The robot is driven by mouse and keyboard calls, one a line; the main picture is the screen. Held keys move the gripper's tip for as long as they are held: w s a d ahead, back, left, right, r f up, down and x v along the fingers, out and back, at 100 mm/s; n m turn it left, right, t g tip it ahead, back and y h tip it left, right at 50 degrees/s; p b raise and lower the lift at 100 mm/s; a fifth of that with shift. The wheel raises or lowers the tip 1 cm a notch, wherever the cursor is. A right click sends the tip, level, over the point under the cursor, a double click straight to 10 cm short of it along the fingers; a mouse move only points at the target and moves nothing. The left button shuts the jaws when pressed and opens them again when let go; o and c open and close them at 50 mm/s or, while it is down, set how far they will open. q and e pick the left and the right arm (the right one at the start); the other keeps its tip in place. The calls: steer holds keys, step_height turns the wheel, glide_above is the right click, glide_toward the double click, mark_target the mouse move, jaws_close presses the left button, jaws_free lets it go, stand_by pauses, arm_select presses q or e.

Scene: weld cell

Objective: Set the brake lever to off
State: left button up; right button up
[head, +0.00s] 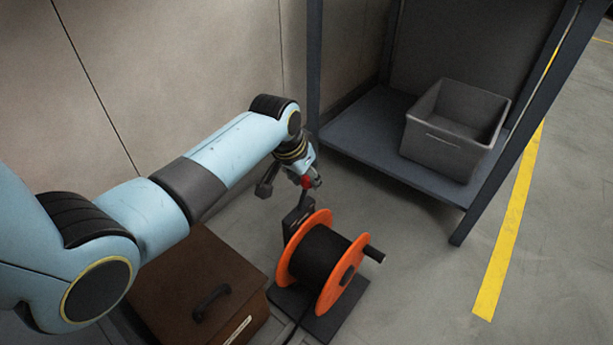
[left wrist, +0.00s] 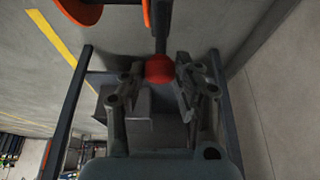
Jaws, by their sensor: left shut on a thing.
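The brake lever has a red ball knob (head: 306,182) on a dark stem and stands at the back left of the orange cable reel (head: 309,231). My left gripper (head: 312,181) is at the top of the lever, with its fingers shut on the knob. In the left wrist view the red knob (left wrist: 159,69) sits between the two fingers of my left gripper (left wrist: 160,78), and the dark stem runs from it toward the top edge. The fingers partly cover the knob in the head view. My right gripper is not in view.
The reel rests on a dark base plate (head: 338,322). A brown box (head: 178,272) with a black handle is to its left. A dark shelf frame (head: 389,155) behind holds a grey bin (head: 440,150). Open floor with a yellow line (head: 509,228) lies to the right.

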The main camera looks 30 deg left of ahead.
arm_select(q)
jaws_close()
